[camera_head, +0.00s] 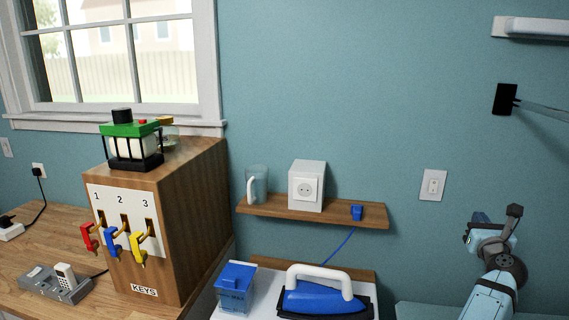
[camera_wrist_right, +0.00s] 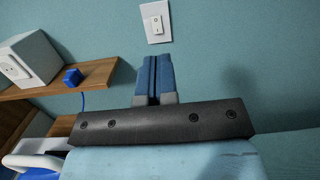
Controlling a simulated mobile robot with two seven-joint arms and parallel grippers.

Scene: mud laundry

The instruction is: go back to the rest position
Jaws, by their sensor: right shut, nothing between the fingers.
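My right gripper (camera_head: 480,218) is at the right of the head view, in front of the blue wall and to the right of the small shelf. In the right wrist view its two blue fingers (camera_wrist_right: 153,76) are together, with nothing between them. It is apart from the shelf and from the iron. My left gripper is not in view.
A wall shelf (camera_head: 280,209) holds a clear cup (camera_head: 261,184), a white socket box (camera_head: 307,186) and a blue plug (camera_head: 356,212). Below are a blue iron (camera_head: 318,298) and a blue container (camera_head: 235,287). A wooden key cabinet (camera_head: 190,205) stands left. A light switch (camera_head: 433,186) is on the wall.

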